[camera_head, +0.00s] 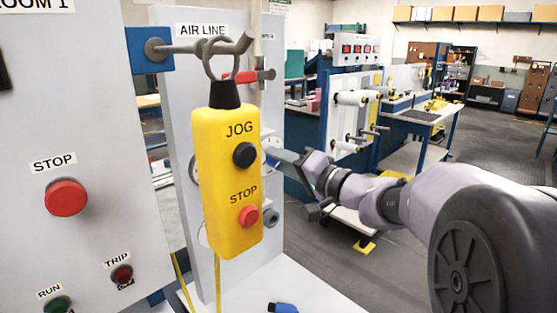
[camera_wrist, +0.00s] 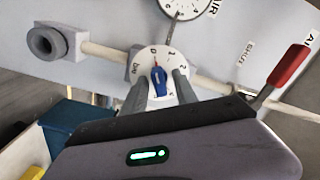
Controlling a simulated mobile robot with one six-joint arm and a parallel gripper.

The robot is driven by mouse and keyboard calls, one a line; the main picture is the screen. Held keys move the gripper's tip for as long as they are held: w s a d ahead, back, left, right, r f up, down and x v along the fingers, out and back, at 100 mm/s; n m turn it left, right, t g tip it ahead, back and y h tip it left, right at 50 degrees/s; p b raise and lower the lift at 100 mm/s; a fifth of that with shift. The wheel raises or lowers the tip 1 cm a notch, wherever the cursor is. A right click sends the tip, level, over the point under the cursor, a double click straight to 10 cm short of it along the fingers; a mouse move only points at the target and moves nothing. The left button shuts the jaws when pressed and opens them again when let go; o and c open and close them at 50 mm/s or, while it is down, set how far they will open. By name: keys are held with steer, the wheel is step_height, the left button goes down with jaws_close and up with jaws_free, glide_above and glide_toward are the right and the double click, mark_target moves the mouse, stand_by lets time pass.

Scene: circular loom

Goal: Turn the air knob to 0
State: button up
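The air knob (camera_wrist: 158,82) is a small blue pointer knob on a round white dial (camera_wrist: 176,60) marked 0, 1, 2 and bar, in the wrist view. Its narrow red-marked end points up, close to the 0. My gripper (camera_wrist: 160,79) has its two grey fingers apart, one on each side of the knob, over the dial's lower part. Gaps show between the fingers and the knob. In the head view my gripper (camera_head: 272,154) reaches the panel behind the yellow pendant, which hides most of the dial.
The yellow JOG/STOP pendant (camera_head: 228,180) hangs from a hook close to my gripper. A red-handled lever (camera_wrist: 289,66) is right of the dial, and a pressure gauge (camera_wrist: 187,8) above it. A pipe (camera_wrist: 105,52) runs behind. A blue object (camera_head: 282,308) lies on the bench.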

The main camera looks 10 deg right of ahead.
steer(key=v, duration=0.7)
stand_by(0.4)
steer(key=s+a+f+n+g, duration=0.1)
steer(key=s+a+f+g, duration=0.3)
steer(key=s+a, duration=0.3)
steer(key=s+a+f+n+g, duration=0.1)
steer(key=s+a+f+g, duration=0.35)
steer(key=s+a, duration=0.35)
steer(key=s+d+f+g+h, duration=0.1)
steer(key=s+d+f+h, duration=0.3)
steer(key=s, duration=0.7)
step_height(320, 180, down, 4)
steer(key=shift+s+d+r+h, duration=0.15)
steer(key=shift+s+d+h, duration=0.1)
steer(key=shift+h, duration=0.85)
